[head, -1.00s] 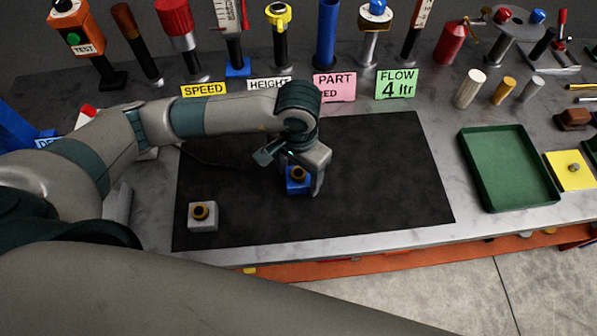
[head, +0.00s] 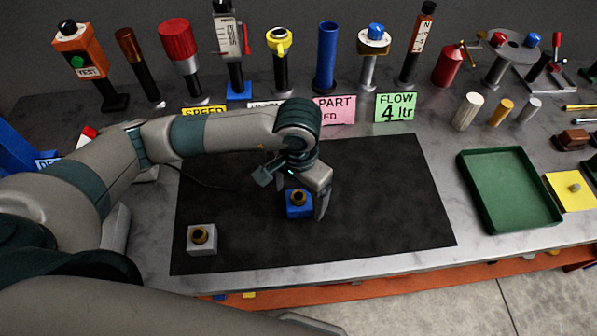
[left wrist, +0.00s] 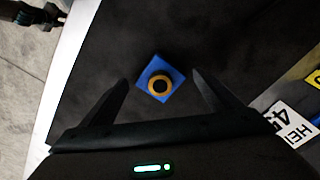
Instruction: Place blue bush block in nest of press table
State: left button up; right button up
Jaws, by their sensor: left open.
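The blue bush block (head: 293,211) sits on the black mat, with a brass-coloured ring with a dark centre on its top. My left gripper (head: 298,198) is over it, pointing down. In the left wrist view the blue block (left wrist: 150,70) lies just ahead of and between the spread fingers of the open gripper (left wrist: 160,88). It appears turned at an angle to them, with visible gaps on both sides. No press table nest can be made out for certain.
A grey block with a similar ring (head: 201,243) stands on the black mat (head: 390,200) at front left. A green tray (head: 467,205) and yellow plate (head: 572,203) are at right. Several upright devices and label cards line the back. The mat's right part is clear.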

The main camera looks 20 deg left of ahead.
pick_arm(q)
notch_tip(320, 180, up, 9)
jog(key=b, duration=0.3)
jog(key=shift+w, duration=0.1)
jog(key=shift+r+b, duration=0.35)
jog(key=shift+r, duration=0.5)
jog(key=shift+o, duration=0.3)
